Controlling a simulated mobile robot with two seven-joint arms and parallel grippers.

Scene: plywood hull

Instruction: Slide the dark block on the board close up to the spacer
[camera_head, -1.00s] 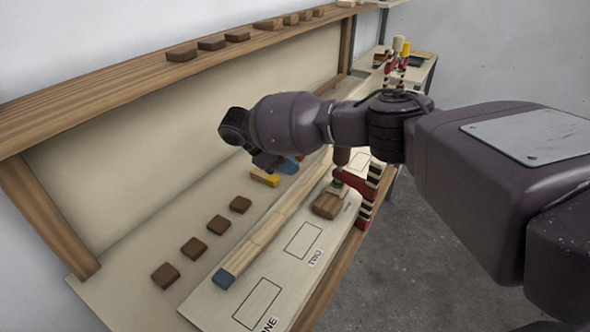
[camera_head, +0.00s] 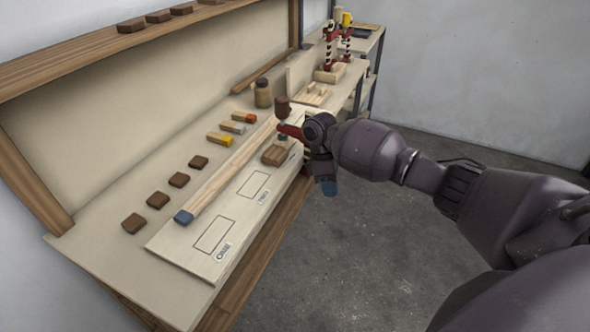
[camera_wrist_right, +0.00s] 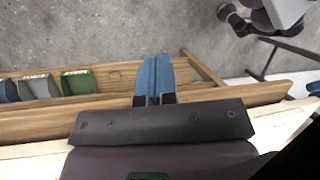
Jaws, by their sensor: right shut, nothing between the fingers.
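A brown block (camera_head: 274,155) lies on the pale board (camera_head: 195,247), at its far end beside the red clamp (camera_head: 291,131). I cannot tell which piece is the spacer. My right gripper (camera_head: 329,187) hangs just off the board's far front corner, apart from the brown block. Its blue fingers are shut and empty in the right wrist view (camera_wrist_right: 153,78). My left gripper is out of view.
Several dark brown squares (camera_head: 179,180) and coloured-tip pieces (camera_head: 220,139) lie behind the strip. A jar (camera_head: 263,94) stands further back. Grey floor (camera_head: 400,240) is open in front.

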